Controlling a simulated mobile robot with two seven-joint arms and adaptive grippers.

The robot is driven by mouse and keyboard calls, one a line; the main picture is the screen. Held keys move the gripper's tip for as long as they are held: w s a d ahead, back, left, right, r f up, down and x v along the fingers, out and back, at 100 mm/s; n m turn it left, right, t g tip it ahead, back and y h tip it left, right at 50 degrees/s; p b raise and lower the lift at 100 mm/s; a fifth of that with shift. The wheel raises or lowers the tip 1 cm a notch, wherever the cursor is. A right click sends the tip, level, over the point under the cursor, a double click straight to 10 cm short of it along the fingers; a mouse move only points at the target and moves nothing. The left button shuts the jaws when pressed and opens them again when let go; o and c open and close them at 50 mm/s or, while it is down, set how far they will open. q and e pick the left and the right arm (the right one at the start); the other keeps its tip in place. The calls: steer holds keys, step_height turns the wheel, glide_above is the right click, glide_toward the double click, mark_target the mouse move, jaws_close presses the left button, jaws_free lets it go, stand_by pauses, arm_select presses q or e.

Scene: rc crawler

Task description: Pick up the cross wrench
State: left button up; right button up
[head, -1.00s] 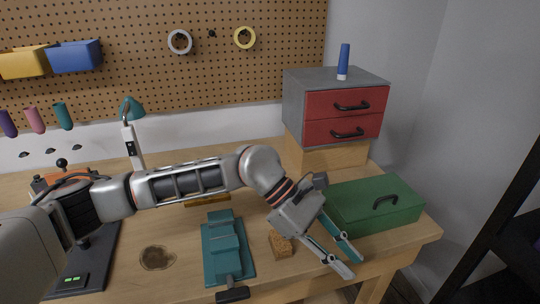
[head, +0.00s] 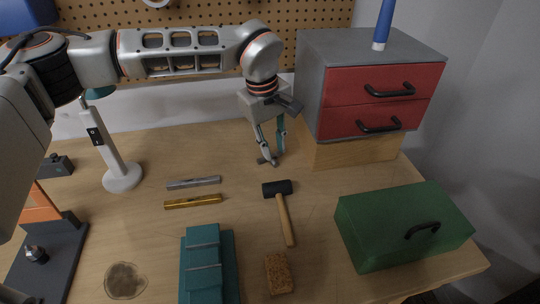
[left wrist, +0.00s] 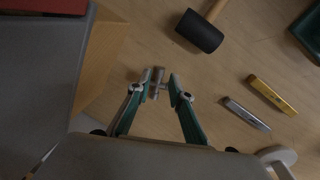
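A small grey metal cross wrench (head: 266,161) is on the wooden table near the back, left of the drawer unit's wooden base. In the left wrist view the cross wrench (left wrist: 157,84) shows between my fingertips, with short arms crossing. My left gripper (head: 273,158) points down at it, fingers apart on either side. In the left wrist view the gripper (left wrist: 160,80) is open, with a narrow gap around the wrench. I cannot tell whether a finger touches it. The fingers partly hide the wrench in the head view. My right gripper is not in view.
A mallet (head: 280,205) lies just in front. Silver (head: 194,183) and gold (head: 193,201) bars lie to the left. The red-drawer unit (head: 370,95) stands close on the right, with a green toolbox (head: 400,228) in front. A teal vise (head: 208,265) and sponge (head: 278,273) are nearer.

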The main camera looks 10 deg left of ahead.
mark_target(275, 162)
arm_select(q)
steer(key=shift+w+f, duration=0.2)
steer(key=shift+f, duration=1)
steer(key=shift+w+f, duration=0.2)
steer(key=shift+f, duration=0.95)
jaws_close()
